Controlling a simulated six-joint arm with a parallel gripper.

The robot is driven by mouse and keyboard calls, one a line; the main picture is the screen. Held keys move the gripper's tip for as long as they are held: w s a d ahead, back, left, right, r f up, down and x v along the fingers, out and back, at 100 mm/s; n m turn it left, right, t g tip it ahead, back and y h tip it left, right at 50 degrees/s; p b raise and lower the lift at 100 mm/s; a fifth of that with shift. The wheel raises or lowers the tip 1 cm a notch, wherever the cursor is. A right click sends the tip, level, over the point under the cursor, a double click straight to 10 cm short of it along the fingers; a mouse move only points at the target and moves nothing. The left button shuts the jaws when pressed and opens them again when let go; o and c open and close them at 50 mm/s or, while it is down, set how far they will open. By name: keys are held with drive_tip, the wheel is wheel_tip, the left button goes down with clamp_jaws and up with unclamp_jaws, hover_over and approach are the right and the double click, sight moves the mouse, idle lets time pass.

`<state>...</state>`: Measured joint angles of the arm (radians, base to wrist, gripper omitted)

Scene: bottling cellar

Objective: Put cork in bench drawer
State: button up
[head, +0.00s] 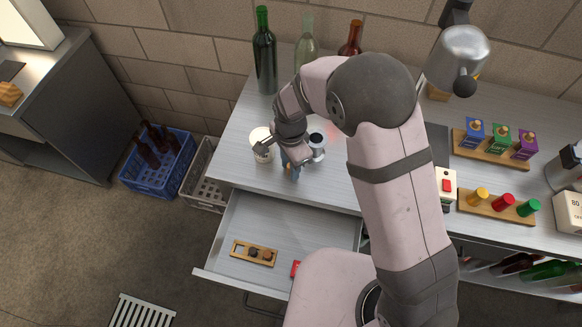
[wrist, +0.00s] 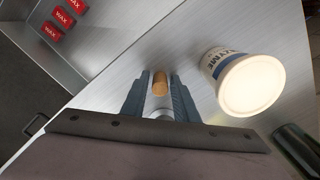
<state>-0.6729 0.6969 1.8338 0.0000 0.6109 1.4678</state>
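A tan cork (wrist: 160,82) shows between my fingertips in the wrist view, with a pale cylindrical part on its near side. My gripper (wrist: 158,78) has a blue-grey finger on each side of it; whether they press on it I cannot tell. In the head view my gripper (head: 291,172) points down low over the bench top, and the cork is hidden there. The bench drawer (head: 225,272) is pulled open below the bench's front edge. It also shows at the upper left of the wrist view (wrist: 100,38).
A white labelled tub (head: 262,145) stands just left of my gripper, and also in the wrist view (wrist: 243,80). Several bottles (head: 264,50) stand behind. In the drawer are a wooden holder (head: 240,247) and red wax blocks (wrist: 65,19). The drawer's middle has free room.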

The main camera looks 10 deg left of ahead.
clamp_jaws()
drive_tip(key=shift+r, duration=0.15)
wheel_tip(320, 180, up, 10)
drive_tip(key=b, duration=0.2)
drive_tip(key=shift+b, duration=0.4)
